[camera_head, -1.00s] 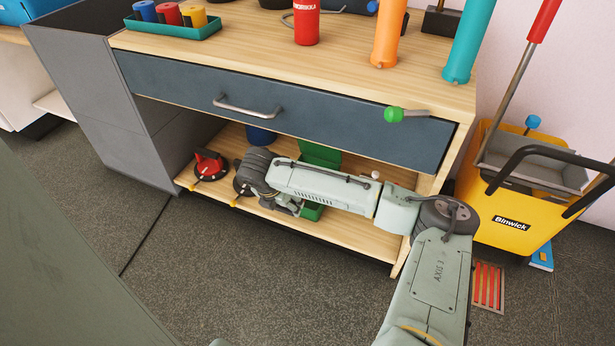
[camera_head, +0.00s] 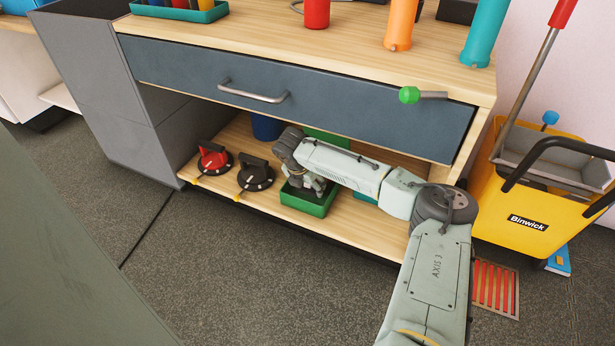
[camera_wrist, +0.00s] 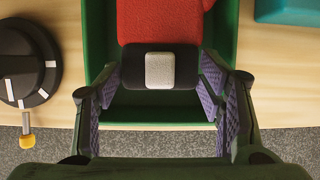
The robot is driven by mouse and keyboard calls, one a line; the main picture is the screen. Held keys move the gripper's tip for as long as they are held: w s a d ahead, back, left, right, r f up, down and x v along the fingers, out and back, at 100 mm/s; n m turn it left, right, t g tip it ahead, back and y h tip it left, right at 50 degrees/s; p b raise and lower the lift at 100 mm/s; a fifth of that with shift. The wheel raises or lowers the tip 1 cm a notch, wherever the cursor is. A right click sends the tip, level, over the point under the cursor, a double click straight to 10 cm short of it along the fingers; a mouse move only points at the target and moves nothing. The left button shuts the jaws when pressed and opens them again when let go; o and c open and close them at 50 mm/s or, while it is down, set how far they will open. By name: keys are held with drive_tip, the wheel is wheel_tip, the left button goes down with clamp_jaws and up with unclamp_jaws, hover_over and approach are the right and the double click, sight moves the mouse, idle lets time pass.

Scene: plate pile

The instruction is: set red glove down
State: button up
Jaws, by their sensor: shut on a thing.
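The red glove (camera_wrist: 165,22) shows in the wrist view, with a black cuff and a pale grey patch. My gripper (camera_wrist: 160,84) is shut on the cuff, one finger on each side. The glove lies within the outline of a green bin (camera_wrist: 160,107); I cannot tell whether it touches the bin's floor. In the head view my gripper (camera_head: 306,187) is low over the green bin (camera_head: 305,205) on the lower shelf (camera_head: 345,226). The glove is hidden there by my arm and gripper.
A black dial-like object (camera_head: 256,175) and a red-and-black one (camera_head: 212,158) stand left of the bin. A blue container (camera_head: 266,127) is behind. The drawer front (camera_head: 330,100) hangs above my arm. A yellow mop bucket (camera_head: 525,215) stands at right.

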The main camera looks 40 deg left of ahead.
drive_tip(key=shift+f, duration=0.1)
drive_tip(key=shift+f, duration=0.35)
drive_tip(key=shift+f, duration=0.15)
drive_tip(key=o, duration=1.3)
drive_tip(key=shift+r, duration=0.45)
drive_tip(key=shift+s+d+r+p, duration=0.2)
drive_tip(key=shift+s+r+p, duration=0.7)
drive_tip(key=shift+s+p, duration=0.1)
drive_tip(key=s+p, duration=0.1)
drive_tip(key=s, duration=0.2)
drive_tip(key=s+d+p, duration=0.1)
drive_tip(key=s, duration=0.2)
drive_tip(key=s+d+p, duration=0.1)
drive_tip(key=s, duration=0.3)
drive_tip(key=shift+s+d+f, duration=0.1)
drive_tip(key=shift+d+f, duration=0.1)
drive_tip(key=shift+d, duration=0.05)
